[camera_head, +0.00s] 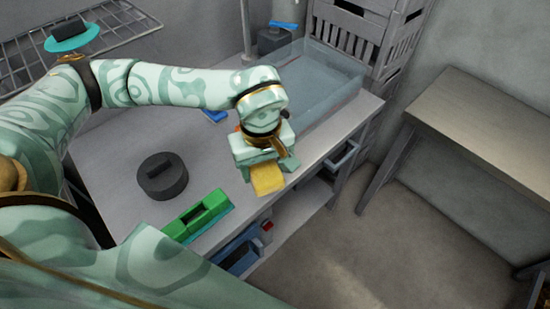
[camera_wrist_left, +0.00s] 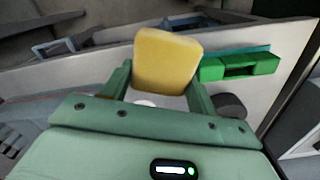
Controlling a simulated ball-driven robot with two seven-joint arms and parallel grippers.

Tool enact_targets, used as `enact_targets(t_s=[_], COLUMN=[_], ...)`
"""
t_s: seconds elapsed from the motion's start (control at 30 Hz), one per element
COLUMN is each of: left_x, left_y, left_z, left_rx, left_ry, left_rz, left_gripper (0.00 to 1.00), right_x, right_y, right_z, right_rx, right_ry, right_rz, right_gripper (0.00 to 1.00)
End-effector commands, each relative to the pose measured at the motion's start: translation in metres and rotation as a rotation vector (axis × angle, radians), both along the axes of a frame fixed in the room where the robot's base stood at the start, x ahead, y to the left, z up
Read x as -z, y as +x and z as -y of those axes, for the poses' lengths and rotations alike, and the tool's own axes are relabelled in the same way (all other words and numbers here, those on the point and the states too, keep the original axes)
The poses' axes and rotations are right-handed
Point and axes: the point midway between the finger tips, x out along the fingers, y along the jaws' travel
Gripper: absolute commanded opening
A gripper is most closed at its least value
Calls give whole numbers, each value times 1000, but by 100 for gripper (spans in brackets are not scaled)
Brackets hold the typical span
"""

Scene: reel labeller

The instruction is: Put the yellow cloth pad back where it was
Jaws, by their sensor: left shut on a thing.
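The yellow cloth pad (camera_head: 268,178) is held in my left gripper (camera_head: 270,170), over the right front part of the grey table (camera_head: 120,135). In the left wrist view the pad (camera_wrist_left: 166,62) sits between the two green fingers of the left gripper (camera_wrist_left: 160,85), which are shut on it. The pad looks raised above the table, but its exact height is hard to tell. My right gripper is in neither view.
A green block-shaped holder (camera_head: 198,215) and a dark round weight with a handle (camera_head: 162,176) stand on the table left of the pad. A clear tray (camera_head: 325,85) is behind. A bare side table (camera_head: 490,120) stands at right.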

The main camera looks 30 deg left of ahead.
Motion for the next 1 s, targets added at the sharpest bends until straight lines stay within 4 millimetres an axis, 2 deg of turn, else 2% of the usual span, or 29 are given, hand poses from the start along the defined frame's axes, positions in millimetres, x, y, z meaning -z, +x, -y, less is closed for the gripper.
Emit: enact_targets(t_s=[0.3,0.5,0.83,1.0], left_x=[34,68,91,119], left_y=[65,91,110,110], left_z=[-24,-32,-40,-40], left_rx=[-6,-3,-2,-1], left_ry=[0,-1,0,-2], left_rz=[-4,-5,-3,-6], left_gripper=[37,37,37,37], right_x=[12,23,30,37], right_y=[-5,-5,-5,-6], right_z=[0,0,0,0], right_rx=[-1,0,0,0], right_ry=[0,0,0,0], right_rz=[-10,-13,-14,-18], right_gripper=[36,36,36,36])
